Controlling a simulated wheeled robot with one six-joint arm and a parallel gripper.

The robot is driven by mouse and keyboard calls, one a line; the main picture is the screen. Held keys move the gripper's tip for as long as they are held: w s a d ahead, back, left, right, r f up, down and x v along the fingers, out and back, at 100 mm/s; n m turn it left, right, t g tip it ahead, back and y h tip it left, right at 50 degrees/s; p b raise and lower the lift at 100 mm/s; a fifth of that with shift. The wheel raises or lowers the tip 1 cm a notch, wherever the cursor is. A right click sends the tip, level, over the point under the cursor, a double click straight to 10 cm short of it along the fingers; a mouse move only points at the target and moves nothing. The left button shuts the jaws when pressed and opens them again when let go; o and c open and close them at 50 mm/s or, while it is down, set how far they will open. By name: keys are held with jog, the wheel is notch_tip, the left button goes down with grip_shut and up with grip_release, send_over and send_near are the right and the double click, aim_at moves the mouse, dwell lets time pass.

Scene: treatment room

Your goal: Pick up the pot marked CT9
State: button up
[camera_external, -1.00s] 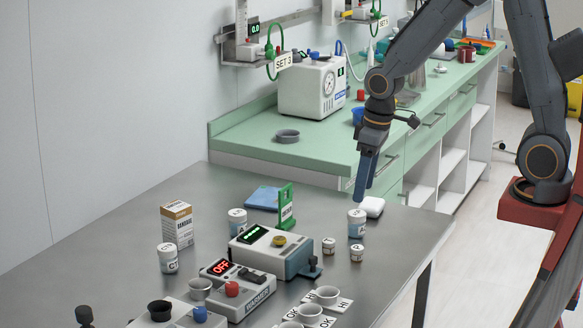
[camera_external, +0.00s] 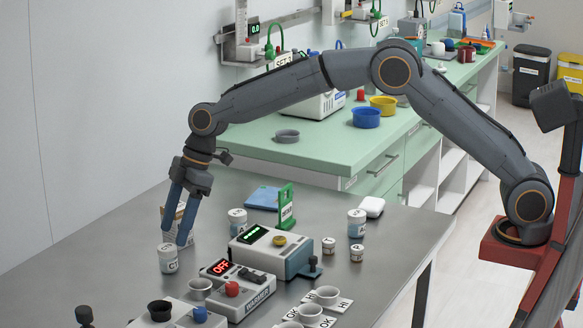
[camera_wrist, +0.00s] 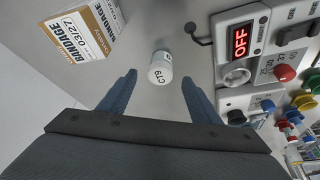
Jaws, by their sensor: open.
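The pot marked CT9 (camera_wrist: 160,68) is a small white-lidded jar, and its lid lettering reads CT9 in the wrist view. It appears to be the jar (camera_external: 168,259) at the left of the metal table in the external view, upright. My gripper (camera_external: 182,243) is open and empty, with its blue fingers pointing down just behind and right of this pot. In the wrist view the pot lies ahead of and between the two fingertips (camera_wrist: 158,78), apart from both.
A bandage box (camera_wrist: 82,32) stands close to my gripper, partly hidden by the fingers in the external view. A device with a red OFF display (camera_external: 238,285) is to the right. Another jar (camera_external: 237,221) stands behind, and one (camera_external: 356,222) farther right.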

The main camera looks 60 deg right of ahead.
aim_at(169, 246)
jog(key=p+x, duration=0.1)
jog(key=x, duration=0.5)
jog(key=shift+a+f+p, duration=0.2)
jog(key=shift+f+p, duration=0.1)
jog(key=shift+f, duration=0.05)
jog(key=c, duration=1.1)
jog(key=shift+c, duration=0.2)
